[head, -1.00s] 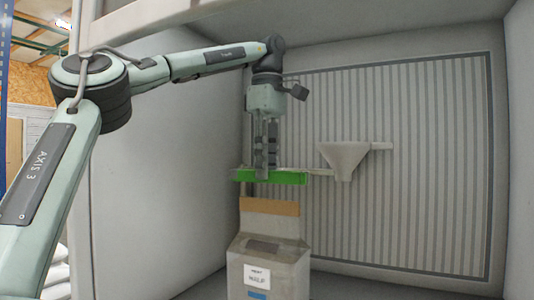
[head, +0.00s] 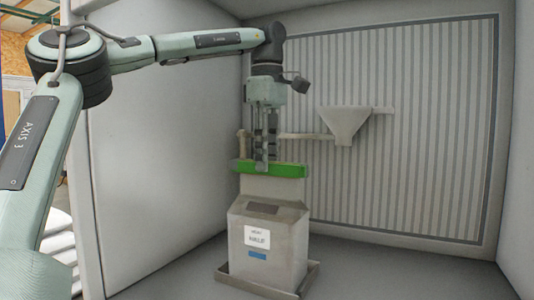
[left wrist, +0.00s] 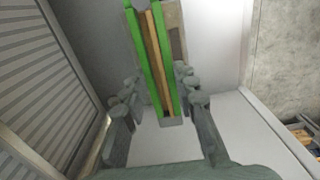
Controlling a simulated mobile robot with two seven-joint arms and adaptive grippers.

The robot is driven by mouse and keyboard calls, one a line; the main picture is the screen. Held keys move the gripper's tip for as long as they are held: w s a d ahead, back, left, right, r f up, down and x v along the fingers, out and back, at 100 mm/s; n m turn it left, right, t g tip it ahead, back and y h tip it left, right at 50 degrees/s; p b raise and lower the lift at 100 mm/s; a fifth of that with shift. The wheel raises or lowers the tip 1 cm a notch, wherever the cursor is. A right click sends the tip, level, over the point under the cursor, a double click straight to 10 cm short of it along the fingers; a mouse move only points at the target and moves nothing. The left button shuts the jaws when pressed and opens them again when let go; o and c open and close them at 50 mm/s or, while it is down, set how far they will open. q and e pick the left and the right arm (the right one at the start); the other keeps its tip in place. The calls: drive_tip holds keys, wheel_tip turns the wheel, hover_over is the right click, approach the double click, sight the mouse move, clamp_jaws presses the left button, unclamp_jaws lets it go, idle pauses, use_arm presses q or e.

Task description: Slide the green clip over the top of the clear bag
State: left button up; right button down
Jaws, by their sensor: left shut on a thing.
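The green clip (head: 285,170) lies level across the top of the bag (head: 285,217) in the head view. The bag is a pale, boxy, translucent-grey bag standing upright with a white label. My left gripper (head: 262,165) points down from above and is shut on the clip. In the left wrist view, the clip (left wrist: 148,62) shows as two long green bars, with the tan top edge of the bag (left wrist: 160,62) between them. The grip contact is partly hidden. My right gripper is in neither view.
The bag stands in a shallow grey tray (head: 238,287) on the floor. A pale funnel (head: 346,122) on a horizontal bar (head: 300,136) is to the right, near the ribbed back wall (head: 425,150). A plain wall (head: 165,150) is on the left. Floor right of the tray is clear.

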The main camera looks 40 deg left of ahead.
use_arm(q)
drive_tip(key=shift+r, duration=0.1)
idle(0.4)
idle(0.3)
drive_tip(key=o, duration=1.2)
drive_tip(key=o, duration=0.5)
drive_tip(key=shift+o, duration=0.2)
